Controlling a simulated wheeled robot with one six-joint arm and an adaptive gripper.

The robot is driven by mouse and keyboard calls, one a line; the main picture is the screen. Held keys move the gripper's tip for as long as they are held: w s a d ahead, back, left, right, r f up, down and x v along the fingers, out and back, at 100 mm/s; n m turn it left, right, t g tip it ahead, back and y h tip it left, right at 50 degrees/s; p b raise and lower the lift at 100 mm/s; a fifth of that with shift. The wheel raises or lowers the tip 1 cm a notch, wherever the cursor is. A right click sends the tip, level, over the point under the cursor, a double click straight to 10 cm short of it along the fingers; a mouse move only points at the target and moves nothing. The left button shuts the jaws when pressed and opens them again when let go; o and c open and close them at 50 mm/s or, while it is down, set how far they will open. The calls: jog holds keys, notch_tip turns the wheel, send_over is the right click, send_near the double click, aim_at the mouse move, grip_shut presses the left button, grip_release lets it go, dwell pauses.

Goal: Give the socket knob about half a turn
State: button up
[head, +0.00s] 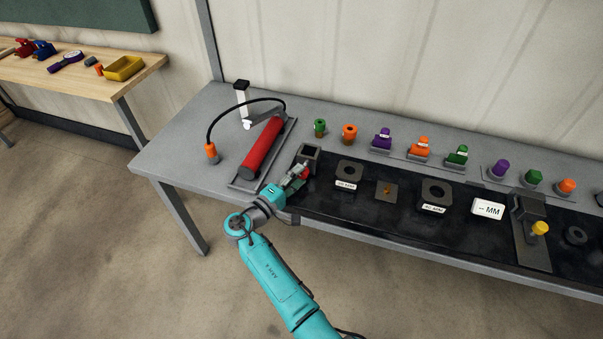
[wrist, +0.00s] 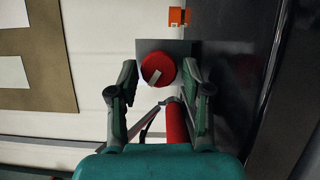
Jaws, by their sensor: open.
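A round red knob (wrist: 155,68) with a pale mark across its face sits in front of a dark grey plate (wrist: 184,47); I take it for the socket knob. In the wrist view it lies between the two fingers of my gripper (wrist: 160,74). The fingers stand apart, with a gap at the knob's right side; the left fingertip is close to it, and I cannot tell if it touches. In the head view my gripper (head: 293,180) is at the bench's front left, by a dark grey socket block (head: 311,153). A bit of red (head: 305,173) shows there, the rest hidden by the fingers.
A red cylinder (head: 262,146) with a black hose lies left of my gripper. On the black mat (head: 325,208) to the right stand ring-shaped blocks (head: 349,172). Several coloured plugs line the bench's back. A wooden table (head: 60,73) stands far left.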

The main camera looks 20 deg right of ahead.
jog(key=v, duration=0.9)
jog(key=shift+s+a, duration=0.25)
jog(key=shift+a, duration=0.1)
jog(key=shift+s, duration=0.1)
